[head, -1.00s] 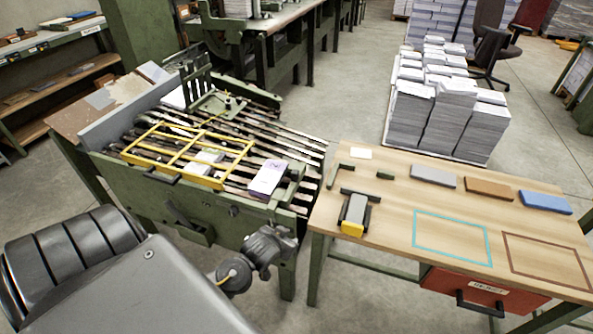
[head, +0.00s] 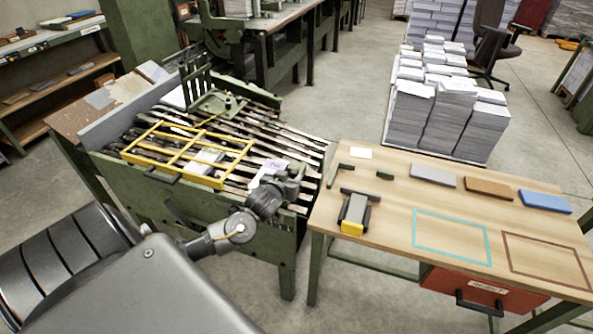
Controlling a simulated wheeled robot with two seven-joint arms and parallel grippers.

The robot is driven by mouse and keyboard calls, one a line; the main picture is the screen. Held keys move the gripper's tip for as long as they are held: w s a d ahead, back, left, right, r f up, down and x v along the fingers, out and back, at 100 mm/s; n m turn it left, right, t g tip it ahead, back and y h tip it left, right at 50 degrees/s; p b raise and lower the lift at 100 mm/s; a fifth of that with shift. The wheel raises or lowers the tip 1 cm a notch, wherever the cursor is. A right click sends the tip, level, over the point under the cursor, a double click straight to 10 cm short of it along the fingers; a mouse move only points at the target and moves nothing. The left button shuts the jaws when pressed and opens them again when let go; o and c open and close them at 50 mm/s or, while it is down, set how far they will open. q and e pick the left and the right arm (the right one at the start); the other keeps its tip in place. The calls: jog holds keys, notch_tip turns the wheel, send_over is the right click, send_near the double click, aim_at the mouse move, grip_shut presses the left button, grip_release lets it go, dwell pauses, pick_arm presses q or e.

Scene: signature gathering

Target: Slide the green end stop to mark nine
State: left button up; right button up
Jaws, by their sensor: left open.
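My left gripper (head: 289,176) is over the front right part of the slatted green machine (head: 190,208), with its jaws open. It is beside a small white and purple stack (head: 270,168) and partly covers it. A green plate with a dark knob (head: 226,104) sits on the slats at the back, beside an upright green comb; I cannot tell if this is the end stop. A green part to the right of the stack is now hidden behind my gripper. No mark numbers can be read. My right gripper is not in view.
A yellow frame (head: 185,155) lies over the slats left of my gripper. A wooden table (head: 390,215) stands at the right with a grey and yellow tool (head: 354,214), small green pieces and grey, brown and blue blocks. Paper stacks (head: 445,110) stand behind it.

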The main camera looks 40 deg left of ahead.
aim_at(296, 170)
pick_arm(q)
jog(key=x, duration=0.7)
jog(key=shift+w+a+f, duration=0.1)
jog(key=shift+w+f, duration=0.05)
jog(key=shift+w, duration=0.1)
jog(key=shift+c, duration=0.2)
grip_shut()
